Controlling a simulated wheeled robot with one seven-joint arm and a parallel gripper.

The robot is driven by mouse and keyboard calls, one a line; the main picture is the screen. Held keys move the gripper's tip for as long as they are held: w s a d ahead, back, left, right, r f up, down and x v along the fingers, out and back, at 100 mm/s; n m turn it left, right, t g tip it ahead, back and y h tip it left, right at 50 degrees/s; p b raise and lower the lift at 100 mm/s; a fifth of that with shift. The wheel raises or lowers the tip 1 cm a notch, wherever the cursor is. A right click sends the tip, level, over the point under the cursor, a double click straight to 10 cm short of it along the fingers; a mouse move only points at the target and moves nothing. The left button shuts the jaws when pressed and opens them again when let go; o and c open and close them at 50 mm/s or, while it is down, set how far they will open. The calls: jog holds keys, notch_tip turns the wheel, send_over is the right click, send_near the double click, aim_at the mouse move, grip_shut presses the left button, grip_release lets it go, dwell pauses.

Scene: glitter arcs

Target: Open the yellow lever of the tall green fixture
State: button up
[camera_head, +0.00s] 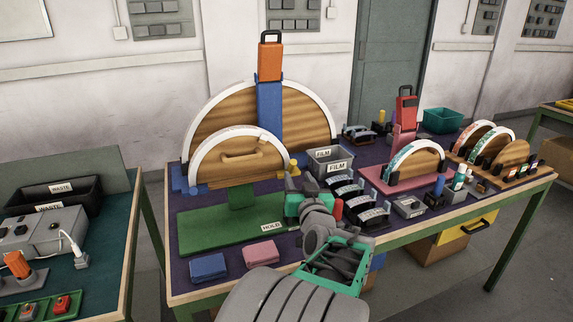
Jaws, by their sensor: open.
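The green fixture has a flat green base (205,236) labelled HOLD and a short green post (241,197). Above the post is a wooden half-disc (225,172) with a white arc (228,136) on its rim and a wooden handle. A small yellow part (294,167), seemingly the lever, shows by the right end of the arc. My gripper (291,182) is just below it in the picture, with its fingers toward it. The gripper is open. Its fingertips are small here, and I cannot tell whether they touch the yellow part. My wrist hides the base's right edge.
A larger wooden arc on a blue stand (269,112) with an orange clamp (270,58) rises behind. A grey FILM bin (331,163) and several black holders stand right of my gripper. A blue block (208,267) and a pink block (261,252) lie at the front edge.

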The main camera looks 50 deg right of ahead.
aim_at(293, 169)
jog(key=x, duration=0.6)
jog(key=shift+w+p, duration=0.15)
jog(key=shift+p, duration=0.15)
jog(key=shift+c, duration=0.4)
grip_shut()
jog(key=shift+f, duration=0.1)
